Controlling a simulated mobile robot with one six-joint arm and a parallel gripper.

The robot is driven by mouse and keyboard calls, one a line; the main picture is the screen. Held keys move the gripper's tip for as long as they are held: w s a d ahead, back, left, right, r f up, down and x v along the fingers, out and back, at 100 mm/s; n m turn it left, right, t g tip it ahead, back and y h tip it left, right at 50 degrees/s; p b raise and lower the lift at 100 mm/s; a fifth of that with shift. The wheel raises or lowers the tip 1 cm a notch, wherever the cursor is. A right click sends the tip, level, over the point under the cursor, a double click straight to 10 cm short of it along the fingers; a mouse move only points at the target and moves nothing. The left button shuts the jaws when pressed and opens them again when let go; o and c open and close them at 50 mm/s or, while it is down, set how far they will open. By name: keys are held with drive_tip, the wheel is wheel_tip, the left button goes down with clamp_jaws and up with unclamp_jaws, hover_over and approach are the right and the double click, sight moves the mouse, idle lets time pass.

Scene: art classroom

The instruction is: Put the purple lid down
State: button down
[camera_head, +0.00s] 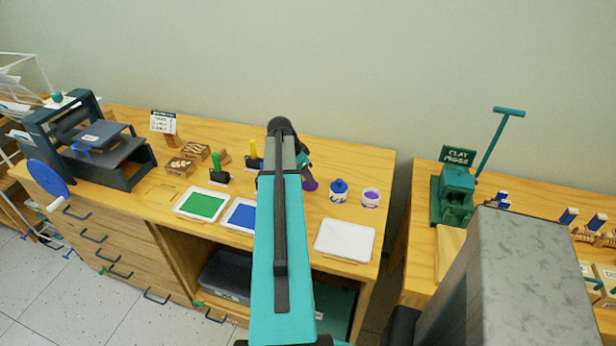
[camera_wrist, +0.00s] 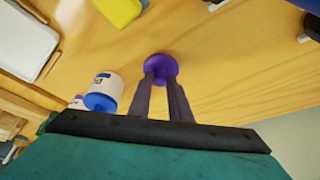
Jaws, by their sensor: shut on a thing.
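The purple lid (camera_wrist: 160,68) is between the fingertips of my gripper (camera_wrist: 161,82) in the wrist view, and the fingers are shut on it. In the head view the lid (camera_head: 310,186) shows as a small purple patch just right of my arm, below my gripper (camera_head: 307,175). It is over the wooden table top (camera_head: 340,154), left of the jars. I cannot tell whether it touches the wood. A jar with purple paint and no lid (camera_head: 370,197) stands to the right.
A blue-lidded jar (camera_head: 339,191) stands between the lid and the open jar. A white tray (camera_head: 345,240) lies in front of the jars, and green (camera_head: 201,204) and blue (camera_head: 240,215) trays lie left. The table behind the jars is clear.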

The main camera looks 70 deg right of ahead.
drive_tip(key=shift+f, duration=0.2)
drive_tip(key=shift+f, duration=0.15)
drive_tip(key=c, duration=1.6)
unclamp_jaws()
drive_tip(key=shift+c, duration=0.2)
drive_tip(key=shift+r, duration=0.2)
drive_tip(key=b+v, duration=0.2)
drive_tip(key=v, duration=1)
